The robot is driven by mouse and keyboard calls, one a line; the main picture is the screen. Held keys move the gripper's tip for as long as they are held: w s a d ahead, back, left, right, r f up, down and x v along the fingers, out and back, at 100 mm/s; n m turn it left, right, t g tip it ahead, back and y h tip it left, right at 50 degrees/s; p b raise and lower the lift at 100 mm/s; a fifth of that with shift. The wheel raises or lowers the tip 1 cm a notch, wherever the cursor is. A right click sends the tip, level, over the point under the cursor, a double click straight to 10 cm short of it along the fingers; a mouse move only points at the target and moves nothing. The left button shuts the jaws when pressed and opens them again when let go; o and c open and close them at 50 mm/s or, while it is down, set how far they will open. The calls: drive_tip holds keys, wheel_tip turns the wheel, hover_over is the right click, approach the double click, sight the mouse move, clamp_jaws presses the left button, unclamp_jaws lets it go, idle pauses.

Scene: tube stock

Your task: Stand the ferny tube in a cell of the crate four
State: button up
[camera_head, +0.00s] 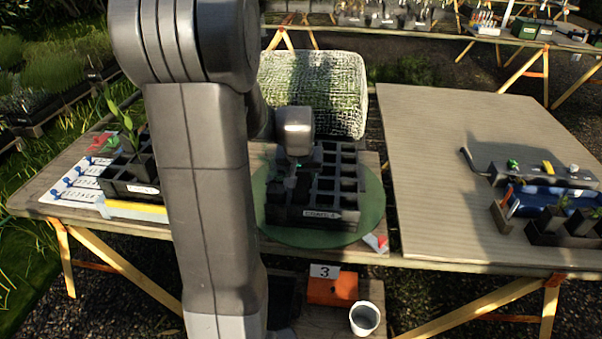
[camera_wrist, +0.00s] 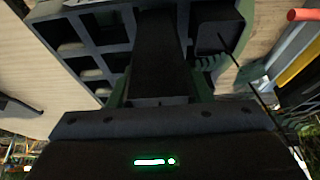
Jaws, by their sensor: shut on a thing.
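Crate four (camera_head: 318,214), a dark crate with a grid of cells and a front label, sits on a round green mat (camera_head: 375,205). My gripper (camera_head: 299,166) is over the crate's left part. In the wrist view my gripper (camera_wrist: 160,98) is shut on a dark tube (camera_wrist: 160,50), taken as the ferny tube. The tube (camera_head: 302,187) shows small below the gripper in the head view, with some green beside it. The crate's open cells (camera_wrist: 85,38) lie left of the tube in the wrist view. I cannot tell whether its lower end is inside a cell.
Another dark crate (camera_head: 125,190) with a leafy plant stands at the left, partly behind my arm. A white board (camera_head: 75,185) with blue pegs lies beside it. A textured block (camera_head: 315,85) stands behind crate four. The right table has a blue holder (camera_head: 545,198) and free room.

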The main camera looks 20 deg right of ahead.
sight(300, 202)
drive_tip(key=shift+f+b, duration=2.2)
drive_tip(key=shift+f, duration=0.6)
drive_tip(key=shift+s+a+f+b, duration=0.15)
drive_tip(key=shift+s+f+b, duration=0.15)
drive_tip(key=shift+f+b, duration=0.25)
drive_tip(key=shift+s+a+f+b, duration=0.15)
drive_tip(key=shift+s+f+b, duration=0.1)
drive_tip(key=shift+f+b, duration=0.25)
drive_tip(key=shift+s+a+f+b, duration=0.1)
drive_tip(key=shift+f+b, duration=0.2)
drive_tip(key=shift+f, duration=0.05)
drive_tip(key=o, duration=1)
drive_tip(key=shift+r, duration=0.5)
drive_tip(key=shift+o, duration=0.7)
drive_tip(key=w+p+v, duration=0.1)
drive_tip(key=v, duration=1.4)
drive_tip(key=shift+d+r, duration=0.3)
drive_tip(key=shift+d, duration=0.1)
